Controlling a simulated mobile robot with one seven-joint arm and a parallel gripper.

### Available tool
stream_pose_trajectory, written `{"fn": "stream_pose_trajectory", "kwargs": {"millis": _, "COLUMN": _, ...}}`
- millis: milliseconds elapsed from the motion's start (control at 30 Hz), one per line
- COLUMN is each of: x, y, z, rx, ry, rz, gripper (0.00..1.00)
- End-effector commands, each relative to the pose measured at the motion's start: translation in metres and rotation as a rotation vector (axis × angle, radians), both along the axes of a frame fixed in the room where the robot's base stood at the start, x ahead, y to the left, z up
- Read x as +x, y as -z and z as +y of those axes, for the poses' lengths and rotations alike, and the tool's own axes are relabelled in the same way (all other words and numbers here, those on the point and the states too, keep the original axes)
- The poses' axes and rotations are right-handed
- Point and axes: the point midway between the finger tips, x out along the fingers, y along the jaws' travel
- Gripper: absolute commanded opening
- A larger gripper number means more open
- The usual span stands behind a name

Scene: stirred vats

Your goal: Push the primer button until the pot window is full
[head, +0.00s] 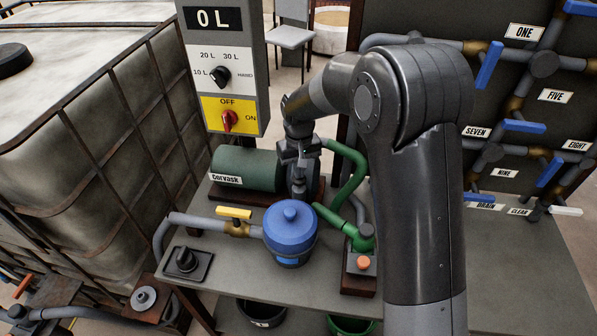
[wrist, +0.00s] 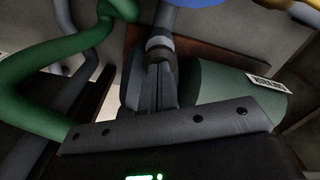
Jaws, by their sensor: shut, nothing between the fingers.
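The blue lidded pot (head: 290,228) stands upright on the grey bench; its edge also shows at the top of the wrist view (wrist: 200,3). I cannot make out the fill level in its window. An orange round button (head: 363,263) sits on a small grey box to the right of the pot, by the green pump fitting; no label on it is readable.
The green Corvask motor (head: 245,168) is close to my gripper. A green hose (head: 348,175) curves on its right. A yellow-handled valve (head: 234,213) and a black knob (head: 185,262) lie left of the pot. A control post (head: 226,95) reads 0 L. Valve pipes fill the right.

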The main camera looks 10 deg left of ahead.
Motion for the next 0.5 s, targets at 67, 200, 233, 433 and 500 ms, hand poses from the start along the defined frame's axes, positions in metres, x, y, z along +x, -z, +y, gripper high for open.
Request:
{"fn": "stream_pose_trajectory", "kwargs": {"millis": 67, "x": 0.0, "y": 0.005, "z": 0.0, "rx": -0.002, "ry": 0.0, "rz": 0.003, "gripper": 0.0}}
{"fn": "stream_pose_trajectory", "kwargs": {"millis": 200, "x": 0.0, "y": 0.007, "z": 0.0, "rx": -0.001, "ry": 0.0, "rz": 0.002, "gripper": 0.0}}
{"fn": "stream_pose_trajectory", "kwargs": {"millis": 233, "x": 0.0, "y": 0.007, "z": 0.0, "rx": -0.001, "ry": 0.0, "rz": 0.002, "gripper": 0.0}}
{"fn": "stream_pose_trajectory", "kwargs": {"millis": 433, "x": 0.0, "y": -0.002, "z": 0.0, "rx": 0.0, "ry": 0.0, "rz": 0.0, "gripper": 0.0}}
{"fn": "stream_pose_trajectory", "kwargs": {"millis": 500, "x": 0.0, "y": -0.008, "z": 0.0, "rx": 0.0, "ry": 0.0, "rz": 0.0, "gripper": 0.0}}
